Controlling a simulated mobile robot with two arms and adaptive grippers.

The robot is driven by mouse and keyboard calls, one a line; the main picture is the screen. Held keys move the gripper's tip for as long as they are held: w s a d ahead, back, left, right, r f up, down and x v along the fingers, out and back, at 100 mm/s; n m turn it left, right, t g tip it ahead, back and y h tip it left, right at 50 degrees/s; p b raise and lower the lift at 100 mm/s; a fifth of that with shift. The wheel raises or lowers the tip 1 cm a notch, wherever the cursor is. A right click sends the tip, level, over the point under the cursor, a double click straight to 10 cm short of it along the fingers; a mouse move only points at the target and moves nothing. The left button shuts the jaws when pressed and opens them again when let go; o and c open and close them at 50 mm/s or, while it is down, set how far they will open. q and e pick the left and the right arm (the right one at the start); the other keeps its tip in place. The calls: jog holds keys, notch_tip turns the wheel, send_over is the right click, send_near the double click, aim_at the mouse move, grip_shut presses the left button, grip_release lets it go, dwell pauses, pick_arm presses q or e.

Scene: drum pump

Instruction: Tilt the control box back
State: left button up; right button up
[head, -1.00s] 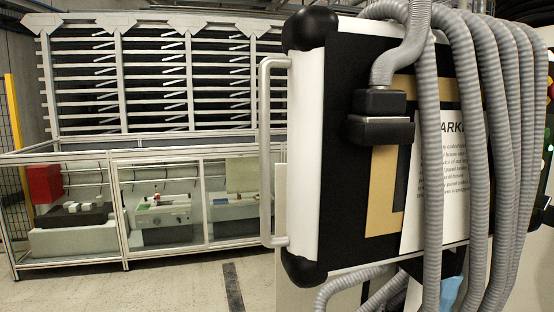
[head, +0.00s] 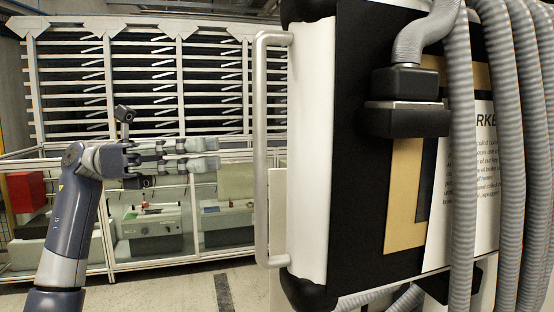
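The control box (head: 380,60) fills the right half of the head view, a black and white case with dark rounded corners. A vertical silver bar handle (head: 261,150) runs along its left side. My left gripper (head: 214,154) is left of the handle, with its fingers pointing right towards it. A gap shows between the two fingers, and nothing is held. The fingertips appear apart from the handle in the picture; the depth between them is hard to judge. My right gripper is not in view.
Thick grey corrugated hoses (head: 459,160) hang in front of the box on the right. A slatted rack (head: 150,85) and a framed bench stand behind. A red box (head: 25,191) is at the far left. Floor (head: 170,292) shows clear below.

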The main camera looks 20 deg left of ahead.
aim_at(254, 157)
pick_arm(q)
jog(key=shift+m+y, duration=0.6)
jog(key=d+p, duration=0.1)
jog(key=d, duration=0.2)
jog(key=s+d+p, duration=0.1)
jog(key=d, duration=0.3)
jog(key=s+d+p, duration=0.1)
jog(key=d, duration=0.3)
jog(key=shift+r, duration=0.3)
jog(key=shift+a, duration=0.1)
jog(key=shift+c, duration=0.4)
grip_shut()
